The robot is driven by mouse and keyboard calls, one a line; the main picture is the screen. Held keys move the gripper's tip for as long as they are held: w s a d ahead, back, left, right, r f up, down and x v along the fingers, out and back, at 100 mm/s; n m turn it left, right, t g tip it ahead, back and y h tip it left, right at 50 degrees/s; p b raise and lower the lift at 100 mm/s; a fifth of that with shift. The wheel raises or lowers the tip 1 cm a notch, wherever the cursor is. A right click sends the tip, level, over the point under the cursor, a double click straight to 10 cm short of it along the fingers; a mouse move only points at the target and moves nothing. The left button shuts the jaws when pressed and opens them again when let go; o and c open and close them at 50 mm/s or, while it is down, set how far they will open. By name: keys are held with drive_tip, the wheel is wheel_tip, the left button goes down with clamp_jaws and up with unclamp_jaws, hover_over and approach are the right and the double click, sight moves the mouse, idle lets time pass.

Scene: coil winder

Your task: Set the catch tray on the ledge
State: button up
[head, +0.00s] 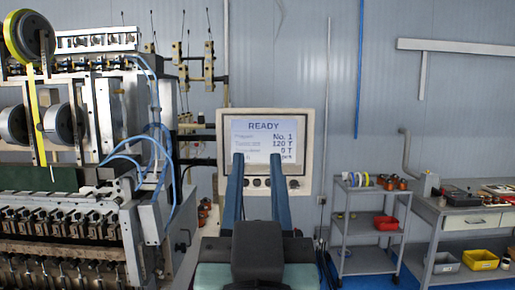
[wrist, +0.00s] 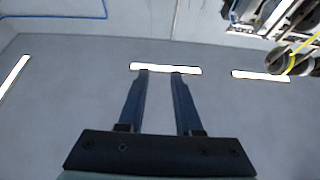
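My gripper (head: 257,158) is in front of the display panel in the head view, its two blue fingers pointing up, apart, with nothing between them. The wrist view also shows my gripper (wrist: 160,73) open and empty against the grey ceiling. I cannot tell which thing is the catch tray; a red open bin (head: 386,222) sits on the grey cart. The coil winder (head: 65,215) fills the left side, with a dark green strip (head: 60,178) across its front. I cannot tell which surface is the ledge.
The display (head: 265,139) reads READY. The grey cart (head: 368,262) stands to the right, holding spools on top. At far right is a workbench (head: 455,220), with a yellow bin (head: 480,259) and a grey bin (head: 445,263) on its lower shelf. Blue hoses (head: 150,150) hang beside the winder.

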drive_tip(key=s+r+t, duration=0.3)
drive_tip(key=s+r, duration=0.4)
drive_tip(key=r, duration=0.2)
drive_tip(key=shift+r+t, duration=0.2)
drive_tip(key=shift+t, duration=0.2)
drive_tip(key=shift+w, duration=0.1)
drive_tip(key=shift+a, duration=0.1)
